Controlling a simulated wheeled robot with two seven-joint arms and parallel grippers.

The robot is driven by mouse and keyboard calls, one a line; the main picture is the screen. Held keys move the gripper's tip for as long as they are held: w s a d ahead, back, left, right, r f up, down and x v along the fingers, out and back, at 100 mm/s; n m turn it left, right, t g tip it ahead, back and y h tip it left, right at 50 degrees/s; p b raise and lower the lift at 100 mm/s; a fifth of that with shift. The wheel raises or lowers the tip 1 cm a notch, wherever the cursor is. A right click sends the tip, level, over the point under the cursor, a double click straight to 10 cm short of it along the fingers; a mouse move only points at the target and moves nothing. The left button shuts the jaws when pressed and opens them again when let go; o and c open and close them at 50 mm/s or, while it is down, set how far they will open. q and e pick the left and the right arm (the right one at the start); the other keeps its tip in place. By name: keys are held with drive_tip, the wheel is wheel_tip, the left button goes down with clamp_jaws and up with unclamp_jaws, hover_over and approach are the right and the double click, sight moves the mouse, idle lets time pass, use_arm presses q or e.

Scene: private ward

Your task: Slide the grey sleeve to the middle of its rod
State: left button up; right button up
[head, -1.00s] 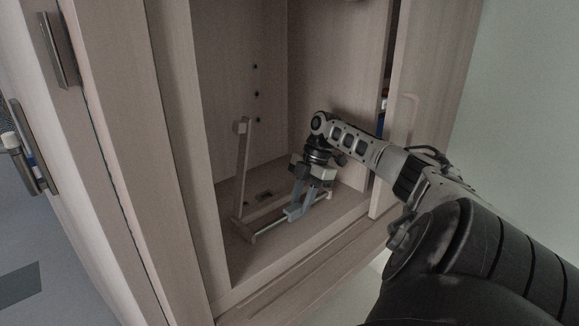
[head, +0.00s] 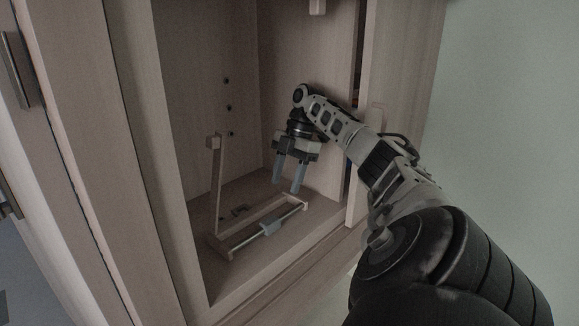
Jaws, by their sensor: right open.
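The grey sleeve (head: 271,228) is on a thin metal rod (head: 246,241), near the middle of the rod's length, with bare rod showing on both sides. The rod runs between the ends of a pale wooden frame (head: 217,190) on the cabinet floor. My right gripper (head: 286,186) is open and empty, above and behind the rod, with its two fingers pointing down. It is apart from the sleeve. My left gripper is not in view.
The cabinet's side walls and front edge (head: 255,292) enclose the frame closely. An open door panel (head: 396,90) stands to the right, beside my right arm. A small dark fitting (head: 239,210) lies on the cabinet floor behind the rod.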

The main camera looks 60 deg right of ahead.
drive_tip(key=v, duration=0.2)
drive_tip(key=shift+d+r, duration=0.2)
drive_tip(key=shift+r, duration=0.15)
idle(0.4)
